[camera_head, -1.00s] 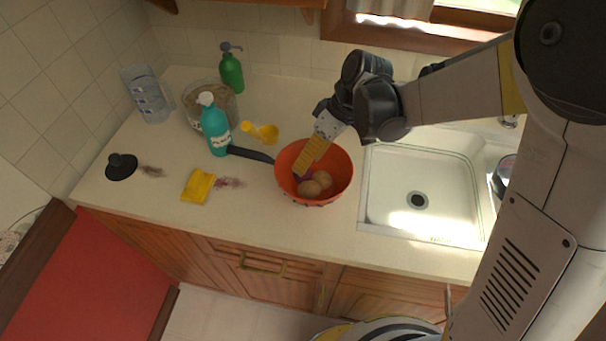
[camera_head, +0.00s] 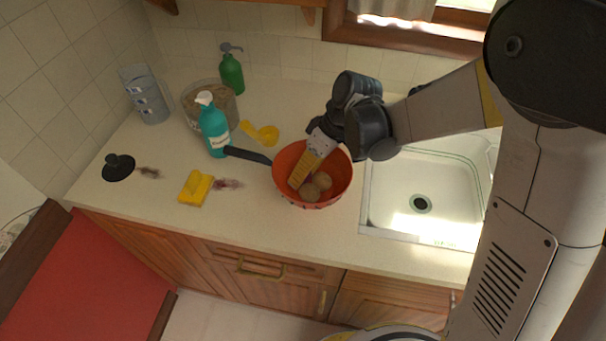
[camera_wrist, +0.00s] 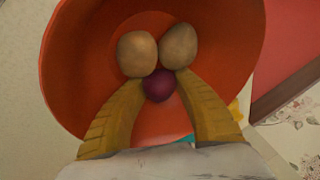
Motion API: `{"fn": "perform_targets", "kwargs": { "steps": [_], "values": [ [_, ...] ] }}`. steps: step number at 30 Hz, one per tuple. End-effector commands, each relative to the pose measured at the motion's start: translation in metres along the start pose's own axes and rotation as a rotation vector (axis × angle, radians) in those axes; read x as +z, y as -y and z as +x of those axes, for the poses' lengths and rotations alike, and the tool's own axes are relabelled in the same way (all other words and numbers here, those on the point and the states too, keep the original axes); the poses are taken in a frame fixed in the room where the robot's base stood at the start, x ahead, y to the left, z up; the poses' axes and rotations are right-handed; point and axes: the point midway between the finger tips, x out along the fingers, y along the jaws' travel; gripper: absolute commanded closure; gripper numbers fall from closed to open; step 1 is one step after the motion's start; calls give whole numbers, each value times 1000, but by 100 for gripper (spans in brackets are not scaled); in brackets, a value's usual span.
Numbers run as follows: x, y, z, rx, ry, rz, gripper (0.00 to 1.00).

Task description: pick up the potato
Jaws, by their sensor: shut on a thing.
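Two brown potatoes lie in an orange-red bowl (camera_head: 342,186) on the counter: one potato (camera_head: 309,193) nearer the front, the other potato (camera_head: 322,180) to its right. In the wrist view, the left potato (camera_wrist: 137,53) and the right potato (camera_wrist: 181,46) are just beyond my fingertips, one by each tip. My gripper (camera_head: 296,183) reaches down into the bowl. In the wrist view its yellow fingers (camera_wrist: 162,80) close around a round dark purple thing (camera_wrist: 158,87), which sits between them near the tips. The purple thing is hidden in the head view.
A dark handle-like thing (camera_head: 247,155) lies left of the bowl, near a teal pump bottle (camera_head: 214,132) and yellow scoop (camera_head: 262,133). A yellow sponge (camera_head: 195,188) and black plunger head (camera_head: 118,167) are further left. A sink (camera_head: 400,222) is right of the bowl.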

Motion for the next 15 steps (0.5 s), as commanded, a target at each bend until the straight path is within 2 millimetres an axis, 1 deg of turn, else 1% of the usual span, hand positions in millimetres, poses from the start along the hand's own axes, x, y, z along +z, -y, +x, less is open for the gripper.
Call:
{"fn": "perform_targets", "kwargs": {
  "steps": [4,8,11,13,15],
  "values": [
    [-1,2,-3,-1,0,-1,93],
    [-4,5,-14,-1,0,-1,93],
    [-9,10,-29,-1,0,0,93],
    [-13,14,-43,-1,0,0,93],
    [0,20,-52,0,-1,2,93]
  ]
}}
